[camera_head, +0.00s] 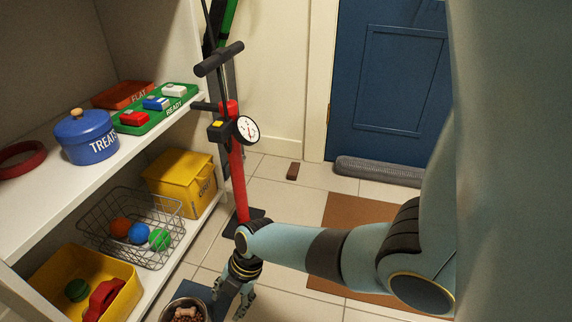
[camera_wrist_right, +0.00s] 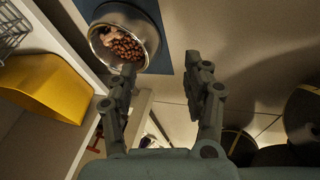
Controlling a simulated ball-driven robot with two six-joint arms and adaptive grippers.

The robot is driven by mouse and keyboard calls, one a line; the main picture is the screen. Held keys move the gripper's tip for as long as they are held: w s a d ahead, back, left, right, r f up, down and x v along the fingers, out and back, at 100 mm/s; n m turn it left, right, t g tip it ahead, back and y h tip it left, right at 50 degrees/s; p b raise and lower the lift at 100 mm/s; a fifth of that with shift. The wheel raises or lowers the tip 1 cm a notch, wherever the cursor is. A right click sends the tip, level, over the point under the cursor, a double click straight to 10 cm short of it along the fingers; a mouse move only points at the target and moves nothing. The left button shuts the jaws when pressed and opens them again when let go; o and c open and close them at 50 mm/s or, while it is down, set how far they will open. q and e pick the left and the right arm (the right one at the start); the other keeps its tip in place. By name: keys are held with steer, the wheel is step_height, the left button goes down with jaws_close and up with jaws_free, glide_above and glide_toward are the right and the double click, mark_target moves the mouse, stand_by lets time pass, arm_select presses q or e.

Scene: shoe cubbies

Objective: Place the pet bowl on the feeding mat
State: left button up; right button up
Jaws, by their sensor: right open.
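The pet bowl (camera_head: 187,308) is a metal bowl with brown kibble and a pale bone shape inside. In the right wrist view the bowl (camera_wrist_right: 152,48) is upright at the top. The blue feeding mat (camera_head: 212,283) shows around it, also in the wrist view (camera_wrist_right: 170,22). The bowl appears to rest on the mat, partly cut off by the frame. My right gripper (camera_head: 234,298) is open and empty, just right of the bowl. In the wrist view its fingers (camera_wrist_right: 162,66) are spread, the left fingertip overlapping the bowl's rim. My left gripper is out of view.
A white shelf on the left holds a blue treats jar (camera_head: 88,138), a green tray (camera_head: 150,110), a yellow box (camera_head: 180,175), a wire basket (camera_head: 150,255) and a yellow bin (camera_head: 60,275). A red pump (camera_head: 237,170) stands behind my arm. Tiled floor lies beyond.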

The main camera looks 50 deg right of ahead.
steer(key=s+d+r+m+t+h, duration=0.2)
steer(key=s+m, duration=0.4)
steer(key=s, duration=0.1)
steer(key=s+r+m+t, duration=0.2)
steer(key=s+r+m, duration=0.1)
steer(key=r, duration=0.4)
steer(key=s+r+m+t, duration=0.1)
steer(key=s+r+m, duration=0.2)
steer(key=r+m, duration=0.2)
steer(key=s+r+m+t+h, duration=0.1)
steer(key=s+r+m+t, duration=0.1)
steer(key=r+m, duration=0.3)
step_height(320, 180, up, 4)
steer(key=shift+s+d+f+t, duration=0.1)
steer(key=shift+s+d+t, duration=0.2)
steer(key=shift+s, duration=0.45)
